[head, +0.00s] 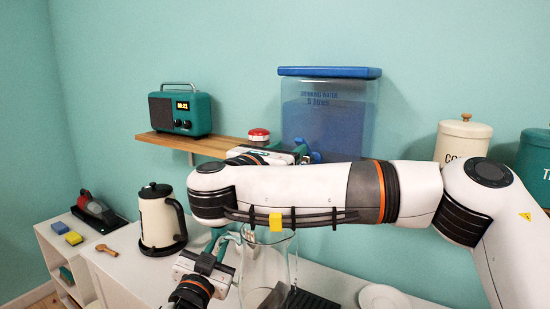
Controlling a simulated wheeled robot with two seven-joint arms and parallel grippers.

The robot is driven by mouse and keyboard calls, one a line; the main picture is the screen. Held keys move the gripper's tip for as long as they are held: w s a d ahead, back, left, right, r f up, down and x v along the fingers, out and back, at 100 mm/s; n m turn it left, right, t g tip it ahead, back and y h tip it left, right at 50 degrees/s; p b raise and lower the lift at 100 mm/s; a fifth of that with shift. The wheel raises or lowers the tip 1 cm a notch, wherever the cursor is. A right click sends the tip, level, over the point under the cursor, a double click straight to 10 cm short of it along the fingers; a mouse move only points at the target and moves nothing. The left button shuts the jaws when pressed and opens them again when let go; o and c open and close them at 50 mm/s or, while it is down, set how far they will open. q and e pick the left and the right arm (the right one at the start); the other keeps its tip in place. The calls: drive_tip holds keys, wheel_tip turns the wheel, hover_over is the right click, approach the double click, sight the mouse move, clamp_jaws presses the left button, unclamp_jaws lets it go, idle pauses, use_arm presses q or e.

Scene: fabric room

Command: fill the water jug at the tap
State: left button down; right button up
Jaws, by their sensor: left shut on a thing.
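The clear water jug (263,266) stands below my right forearm, which hides its upper part. I cannot make out any water in it. My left gripper (219,248) is shut on the jug's handle, at the jug's left side. The blue-lidded drinking water tank (328,110) is at the back against the wall. My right gripper (302,152) is at the tank's lower left front, near a blue part that may be the tap (316,157). My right forearm hides most of that area, so its jaws are unclear.
A cream kettle (157,221) stands left of the jug. A wooden shelf (185,143) holds a green radio (180,110) and a red button (259,136). Cream (462,141) and green (535,165) canisters are at right. A white dish (383,297) and dark ribbed tray (312,301) are low.

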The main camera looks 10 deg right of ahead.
sight(254, 233)
use_arm(q)
drive_tip(key=shift+r, duration=0.2)
use_arm(e)
drive_tip(key=v, duration=0.5)
drive_tip(key=shift+s, duration=0.1)
use_arm(q)
drive_tip(key=shift+d+r, duration=0.1)
drive_tip(key=shift+r, duration=0.1)
drive_tip(key=w+d, duration=0.1)
drive_tip(key=d, duration=0.1)
drive_tip(key=w+d, duration=0.1)
drive_tip(key=d, duration=0.2)
drive_tip(key=w+d, duration=0.2)
drive_tip(key=d, duration=0.1)
drive_tip(key=shift+f, duration=0.15)
drive_tip(key=shift+a, duration=0.15)
drive_tip(key=shift+s+a, duration=0.1)
use_arm(e)
drive_tip(key=shift+r, duration=0.1)
drive_tip(key=shift+d, duration=0.1)
idle(1.7)
